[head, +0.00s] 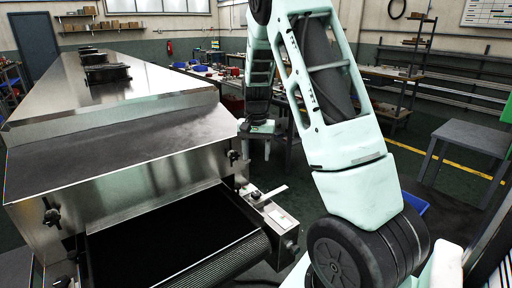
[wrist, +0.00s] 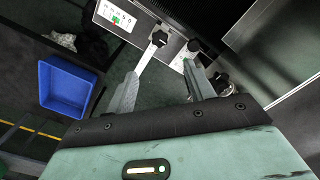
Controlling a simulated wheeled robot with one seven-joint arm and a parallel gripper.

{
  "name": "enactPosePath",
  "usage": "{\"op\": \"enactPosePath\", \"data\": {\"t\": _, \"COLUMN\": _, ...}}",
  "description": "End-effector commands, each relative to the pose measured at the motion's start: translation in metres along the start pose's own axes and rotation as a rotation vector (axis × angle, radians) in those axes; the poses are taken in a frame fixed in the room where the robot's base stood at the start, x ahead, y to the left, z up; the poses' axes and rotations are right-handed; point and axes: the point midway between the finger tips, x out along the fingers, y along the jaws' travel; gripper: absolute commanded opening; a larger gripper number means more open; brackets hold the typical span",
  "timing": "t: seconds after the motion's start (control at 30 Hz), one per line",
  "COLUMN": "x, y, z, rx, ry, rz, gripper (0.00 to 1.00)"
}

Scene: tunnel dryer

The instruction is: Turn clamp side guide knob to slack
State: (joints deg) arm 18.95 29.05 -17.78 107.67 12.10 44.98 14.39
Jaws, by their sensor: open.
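In the wrist view a black knob (wrist: 160,38) sits at the end of a pale bar, on a metal edge beside the dark belt. In the head view a black knob with a pale bar (head: 275,192) is on the bracket at the right of the conveyor mouth; this appears to be the same knob. My gripper (wrist: 160,68) is open and empty in the wrist view, its two grey fingers apart and short of the knob. The left finger overlaps the bar in the picture; contact cannot be told.
A second black knob (wrist: 193,45) and a round fitting (wrist: 222,85) are close to the right finger. A label plate (wrist: 116,17) with green and red marks is at upper left. The steel dryer housing (head: 120,195) stands left. A blue bin (wrist: 67,86) is on the floor.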

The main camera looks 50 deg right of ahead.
Motion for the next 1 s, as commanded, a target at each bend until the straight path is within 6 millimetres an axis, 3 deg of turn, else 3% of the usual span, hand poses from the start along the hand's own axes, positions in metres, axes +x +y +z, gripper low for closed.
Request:
{"op": "enactPosePath", "data": {"t": 0.1, "x": -0.015, "y": -0.001, "z": -0.001, "rx": 0.0, "ry": 0.002, "rz": -0.002, "gripper": 0.53}}
{"op": "enactPosePath", "data": {"t": 0.27, "x": -0.024, "y": 0.0, "z": 0.0, "rx": -0.001, "ry": 0.0, "rz": 0.0, "gripper": 0.53}}
{"op": "enactPosePath", "data": {"t": 0.87, "x": -0.025, "y": 0.0, "z": 0.0, "rx": 0.0, "ry": -0.001, "rz": 0.0, "gripper": 0.53}}
{"op": "enactPosePath", "data": {"t": 1.0, "x": -0.027, "y": -0.017, "z": 0.016, "rx": -0.053, "ry": -0.007, "rz": -0.012, "gripper": 0.53}}
